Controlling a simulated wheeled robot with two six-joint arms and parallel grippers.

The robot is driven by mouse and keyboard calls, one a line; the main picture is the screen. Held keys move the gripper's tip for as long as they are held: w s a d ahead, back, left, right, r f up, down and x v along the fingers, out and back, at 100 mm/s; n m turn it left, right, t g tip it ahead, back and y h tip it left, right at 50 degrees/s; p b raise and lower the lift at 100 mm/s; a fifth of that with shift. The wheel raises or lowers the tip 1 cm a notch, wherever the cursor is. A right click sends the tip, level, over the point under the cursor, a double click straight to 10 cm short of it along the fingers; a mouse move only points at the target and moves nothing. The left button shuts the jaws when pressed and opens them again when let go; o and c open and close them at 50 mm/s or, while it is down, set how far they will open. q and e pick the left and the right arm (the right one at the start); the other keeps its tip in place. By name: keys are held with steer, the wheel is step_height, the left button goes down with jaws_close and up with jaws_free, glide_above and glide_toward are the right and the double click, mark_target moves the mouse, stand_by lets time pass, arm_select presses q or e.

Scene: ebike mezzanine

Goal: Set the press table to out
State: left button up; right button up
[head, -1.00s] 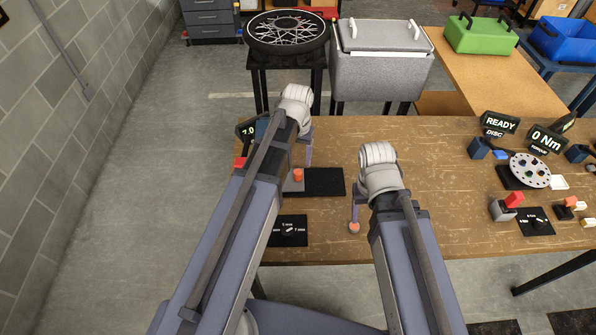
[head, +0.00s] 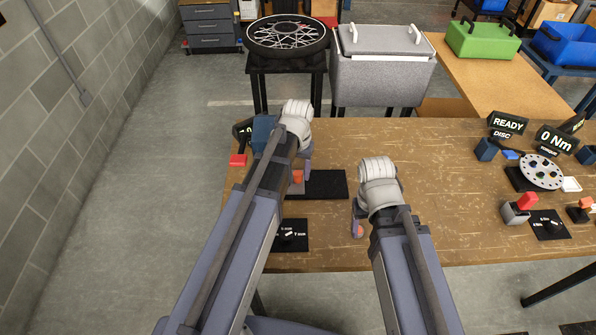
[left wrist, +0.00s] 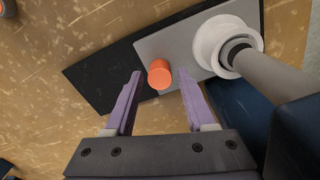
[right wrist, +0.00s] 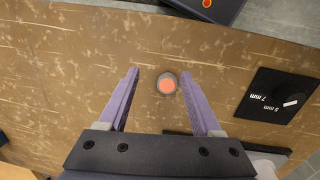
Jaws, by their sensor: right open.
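The press table is a grey plate (left wrist: 185,50) with an upright orange knob (left wrist: 159,74), set on a long black base (left wrist: 105,65). In the head view the knob (head: 297,176) and black base (head: 328,184) show beside my left gripper (head: 305,168), which hides most of the plate. In the left wrist view my left gripper (left wrist: 158,100) is open, its fingers on either side of the knob with gaps. A white ring on a grey cylinder (left wrist: 228,45) stands over the plate's right end. My right gripper (right wrist: 158,98) is open above the wooden table.
An orange button in a grey ring (right wrist: 167,85) lies between my right fingers in view. A black panel marked 5 mm and 7 mm (head: 291,235) sits near the front edge. A disc fixture (head: 540,172) stands at right. The table's middle is clear.

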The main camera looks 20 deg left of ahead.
arm_select(q)
jaws_close()
stand_by(1.1)
